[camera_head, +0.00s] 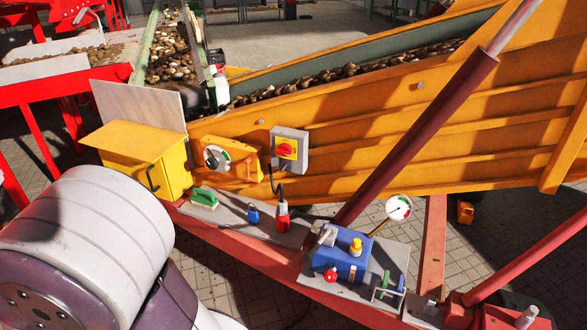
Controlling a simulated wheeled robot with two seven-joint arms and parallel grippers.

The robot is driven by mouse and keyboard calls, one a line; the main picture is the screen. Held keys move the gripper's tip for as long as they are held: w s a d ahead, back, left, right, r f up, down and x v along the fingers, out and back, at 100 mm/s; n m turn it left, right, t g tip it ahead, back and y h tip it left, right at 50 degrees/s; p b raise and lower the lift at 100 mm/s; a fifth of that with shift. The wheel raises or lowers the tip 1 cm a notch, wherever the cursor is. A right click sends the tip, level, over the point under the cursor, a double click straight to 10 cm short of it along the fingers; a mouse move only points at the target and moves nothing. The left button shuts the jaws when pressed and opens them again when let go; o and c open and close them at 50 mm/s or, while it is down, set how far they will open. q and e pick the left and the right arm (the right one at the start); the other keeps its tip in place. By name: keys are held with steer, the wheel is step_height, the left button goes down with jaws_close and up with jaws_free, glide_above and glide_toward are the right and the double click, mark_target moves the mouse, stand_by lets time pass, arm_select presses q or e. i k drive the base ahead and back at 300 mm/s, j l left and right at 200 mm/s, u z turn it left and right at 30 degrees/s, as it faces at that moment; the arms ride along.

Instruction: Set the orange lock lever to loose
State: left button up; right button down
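An orange plate (204,141) with a round black-and-white dial (216,158) is mounted on the side of the yellow-orange conveyor. An orange upright piece (247,168) at the plate's right end may be the lock lever, but it is small and blends with the plate. I cannot tell its setting. No gripper shows in the head view. Large white and purple links of my own arm fill the lower left, apart from the plate in the picture.
A grey switch box (303,150) with a red knob is right of the plate, and a yellow box (133,158) left. Below, a red beam carries a green handle (204,197), a blue padlock (253,215), a red plug (282,216) and a blue valve block (340,258). A gauge (398,208) stands right.

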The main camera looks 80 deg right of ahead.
mark_target(248, 160)
steer(key=z, duration=2.45)
steer(key=i+u, duration=0.4)
steer(key=i, duration=0.3)
steer(key=i+l+u, duration=0.1)
steer(key=i+u, duration=0.35)
steer(key=i, duration=0.2)
